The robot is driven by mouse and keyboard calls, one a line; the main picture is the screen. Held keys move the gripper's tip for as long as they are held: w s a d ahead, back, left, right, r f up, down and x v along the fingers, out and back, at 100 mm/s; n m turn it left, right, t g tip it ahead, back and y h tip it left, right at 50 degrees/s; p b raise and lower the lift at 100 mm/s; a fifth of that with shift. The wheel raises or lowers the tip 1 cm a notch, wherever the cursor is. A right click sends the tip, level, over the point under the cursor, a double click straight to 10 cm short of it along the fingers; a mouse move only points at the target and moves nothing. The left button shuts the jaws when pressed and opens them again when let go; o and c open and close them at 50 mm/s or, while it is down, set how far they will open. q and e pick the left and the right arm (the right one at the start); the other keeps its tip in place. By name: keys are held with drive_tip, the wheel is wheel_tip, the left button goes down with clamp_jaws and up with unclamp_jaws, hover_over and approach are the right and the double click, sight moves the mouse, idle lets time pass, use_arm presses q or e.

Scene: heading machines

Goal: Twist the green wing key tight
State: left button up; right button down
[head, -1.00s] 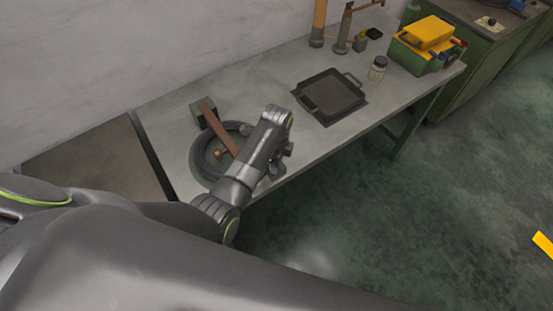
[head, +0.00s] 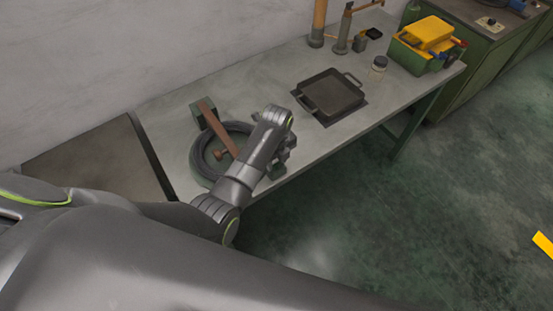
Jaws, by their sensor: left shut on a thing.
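My left arm reaches in from the left over the near edge of the grey workbench (head: 250,85). Its wrist bends downward, and my left gripper (head: 282,160) is at the bench's front edge, mostly hidden behind my own forearm. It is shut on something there. A small dull green part (head: 277,172) shows just below the gripper; it fits the green wing key, but its wings and the jaw tips are too hidden to make out. My right gripper is not in view.
A black hose coil (head: 199,158) and a brown-handled hammer (head: 221,130) lie left of my wrist. A dark square pan (head: 331,93) lies to the right. A small jar (head: 379,63) and a green toolbox with a yellow top (head: 428,45) stand farther right.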

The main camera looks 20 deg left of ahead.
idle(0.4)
use_arm(q)
drive_tip(key=o, duration=1)
